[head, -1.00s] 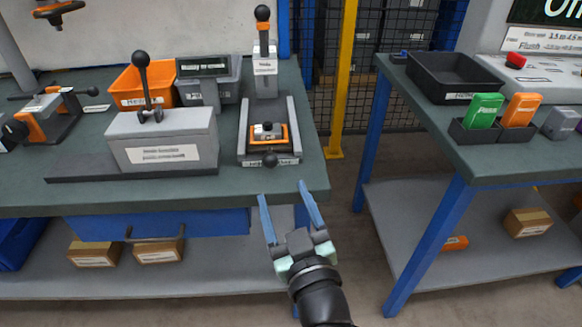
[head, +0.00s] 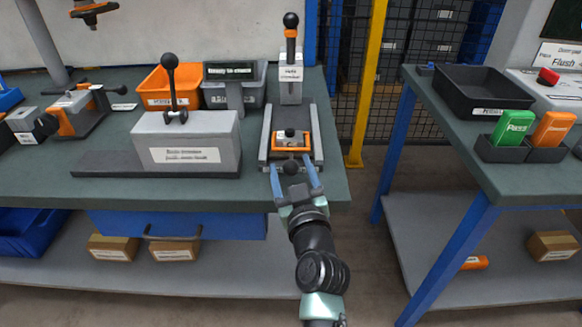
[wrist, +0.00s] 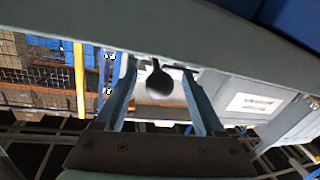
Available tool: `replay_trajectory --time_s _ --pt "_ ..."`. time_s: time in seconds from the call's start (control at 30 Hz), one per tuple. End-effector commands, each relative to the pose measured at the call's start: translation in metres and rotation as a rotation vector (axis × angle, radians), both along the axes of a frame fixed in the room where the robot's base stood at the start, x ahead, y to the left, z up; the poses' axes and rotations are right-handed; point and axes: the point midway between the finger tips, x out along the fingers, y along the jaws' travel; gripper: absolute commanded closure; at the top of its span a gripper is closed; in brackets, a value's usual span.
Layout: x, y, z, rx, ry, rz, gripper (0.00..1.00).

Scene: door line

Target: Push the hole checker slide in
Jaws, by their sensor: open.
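The hole checker (head: 313,132) is a grey fixture at the right end of the left bench, with an upright block and black-knobbed lever behind it. Its slide carries an orange-framed part (head: 291,149) and has a dark round knob (head: 290,167) at the front. The knob also shows in the wrist view (wrist: 159,85). My gripper (head: 293,172) is open at the bench's front edge, with its blue fingers on either side of the knob. In the wrist view my gripper (wrist: 158,70) shows gaps between both fingers and the knob.
A grey block with a lever (head: 187,142) stands left of the checker. Orange (head: 158,84) and grey (head: 240,92) bins stand behind. A second bench (head: 445,125) holds a black tray (head: 465,90) and green and orange cards. An open aisle separates the benches.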

Motion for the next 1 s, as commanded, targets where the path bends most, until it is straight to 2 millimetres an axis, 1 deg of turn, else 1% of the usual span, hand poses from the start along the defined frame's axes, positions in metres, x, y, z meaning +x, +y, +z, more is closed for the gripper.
replay_trajectory --time_s 0.1,0.37,0.4,0.57,0.7,0.77,1.0 --pt "0.0044 0.0011 0.0003 0.0 0.0 0.0 0.29" --pt "0.0049 0.0011 0.0001 0.001 0.0 0.0 0.29" --pt "0.0049 0.0011 0.0001 0.001 0.0 0.0 0.36" --pt "0.0047 0.001 0.0002 0.001 0.0 0.0 0.65" --pt "0.0047 0.001 0.0002 0.001 0.0 0.0 0.9" --pt "0.0046 0.001 0.0002 0.001 0.0 0.0 1.0" --pt "0.0046 0.0009 0.0001 0.001 0.0 0.0 1.0"
